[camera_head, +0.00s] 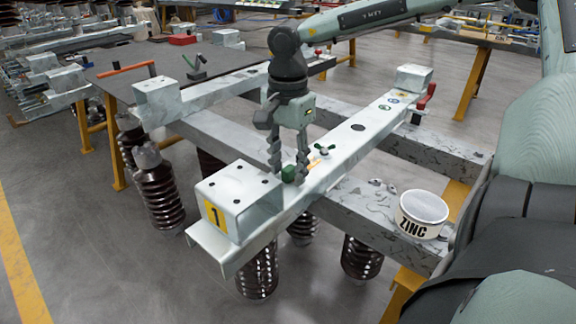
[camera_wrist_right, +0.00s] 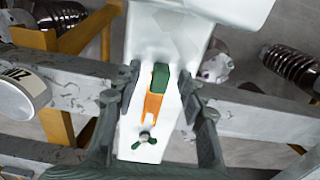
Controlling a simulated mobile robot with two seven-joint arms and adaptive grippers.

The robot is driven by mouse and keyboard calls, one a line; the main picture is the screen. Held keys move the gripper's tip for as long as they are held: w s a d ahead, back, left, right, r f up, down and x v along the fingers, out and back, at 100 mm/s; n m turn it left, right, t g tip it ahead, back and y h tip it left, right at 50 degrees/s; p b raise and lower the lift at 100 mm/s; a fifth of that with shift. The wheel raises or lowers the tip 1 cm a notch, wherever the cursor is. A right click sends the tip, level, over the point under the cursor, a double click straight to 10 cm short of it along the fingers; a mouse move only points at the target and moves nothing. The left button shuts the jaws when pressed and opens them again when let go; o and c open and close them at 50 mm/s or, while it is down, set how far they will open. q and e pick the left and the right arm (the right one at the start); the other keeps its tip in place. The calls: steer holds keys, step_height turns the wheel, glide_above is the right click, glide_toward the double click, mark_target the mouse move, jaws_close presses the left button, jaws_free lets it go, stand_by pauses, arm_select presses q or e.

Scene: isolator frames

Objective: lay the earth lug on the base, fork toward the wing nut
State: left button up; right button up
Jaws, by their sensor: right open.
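The earth lug has a green sleeve (camera_head: 289,173) and an orange fork end (camera_head: 314,165). In the right wrist view the lug (camera_wrist_right: 154,105) lies along the pale base beam (camera_wrist_right: 160,50), its orange end pointing at the wing nut (camera_wrist_right: 147,140), with a small gap between them. In the head view the wing nut (camera_head: 324,150) stands on the base (camera_head: 342,150). My right gripper (camera_head: 288,168) points down over the lug. Its fingers (camera_wrist_right: 158,88) are open, one on each side of the green sleeve and apart from it. My left gripper is not in view.
A white ZINC tub (camera_head: 423,213) stands on the frame beam at the right. A block with a yellow "1" label (camera_head: 238,197) rises at the near end of the base. A red-handled part (camera_head: 426,98) sits at the far end. Brown insulators (camera_head: 258,272) stand below.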

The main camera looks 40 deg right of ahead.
step_height(320, 180, up, 12)
stand_by(0.4)
steer(key=shift+f, duration=0.15)
